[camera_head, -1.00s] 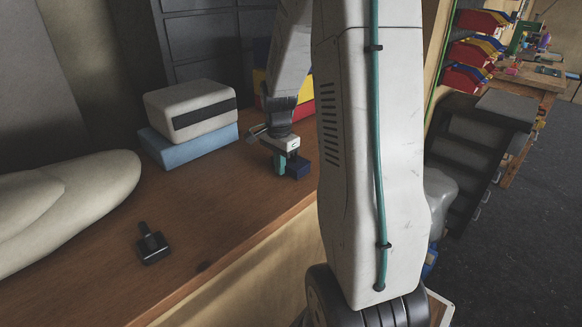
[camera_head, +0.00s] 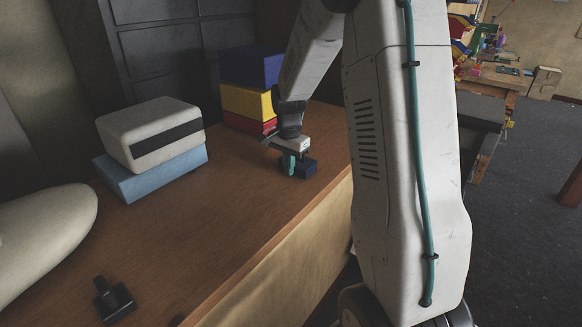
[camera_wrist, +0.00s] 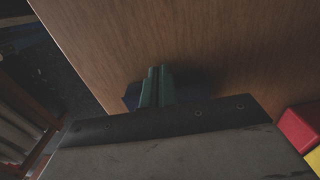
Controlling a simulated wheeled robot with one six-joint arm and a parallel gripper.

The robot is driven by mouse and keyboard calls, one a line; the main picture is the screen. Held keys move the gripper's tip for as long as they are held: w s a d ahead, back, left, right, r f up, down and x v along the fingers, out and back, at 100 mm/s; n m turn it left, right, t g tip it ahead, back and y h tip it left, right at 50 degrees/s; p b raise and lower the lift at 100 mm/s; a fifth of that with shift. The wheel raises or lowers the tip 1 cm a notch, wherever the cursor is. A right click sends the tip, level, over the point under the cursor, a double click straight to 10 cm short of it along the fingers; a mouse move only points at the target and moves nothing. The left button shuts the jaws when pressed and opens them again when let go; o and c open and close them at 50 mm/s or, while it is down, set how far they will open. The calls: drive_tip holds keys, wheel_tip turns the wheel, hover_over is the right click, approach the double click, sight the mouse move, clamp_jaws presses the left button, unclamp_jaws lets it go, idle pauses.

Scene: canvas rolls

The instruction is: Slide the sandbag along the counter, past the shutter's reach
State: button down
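A small dark blue block-like thing (camera_head: 306,168), which may be the sandbag, rests on the brown wooden counter (camera_head: 225,225) near its front edge. My gripper (camera_head: 290,164) is low over the counter, its teal fingers right beside the left side of the dark blue thing in the head view. In the wrist view the fingers (camera_wrist: 156,86) are together, with no object visible between them. The dark blue thing (camera_wrist: 131,97) shows behind them, mostly hidden by the fingers and gripper body. Whether they touch it I cannot tell. No shutter can be clearly made out.
A white box with a black stripe (camera_head: 150,130) sits on a light blue box (camera_head: 155,178). Stacked blue, yellow and red boxes (camera_head: 248,100) stand behind my gripper. Bare counter lies between.

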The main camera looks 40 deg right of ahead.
sight(280, 183)
drive_tip(key=shift+s+a, duration=0.15)
drive_tip(key=shift+a, duration=0.3)
drive_tip(key=a, duration=0.3)
drive_tip(key=shift+s, duration=0.35)
wheel_tip(280, 183, up, 10)
drive_tip(key=s+a+r+n, duration=0.2)
drive_tip(key=s+a+n, duration=0.3)
drive_tip(key=s, duration=0.4)
drive_tip(key=s+a+r+n+t, duration=0.1)
drive_tip(key=s+a+n, duration=0.4)
drive_tip(key=s, duration=0.5)
drive_tip(key=s+a+r+n, duration=0.3)
drive_tip(key=s+a+n, duration=0.2)
drive_tip(key=s, duration=0.5)
drive_tip(key=shift+a, duration=0.55)
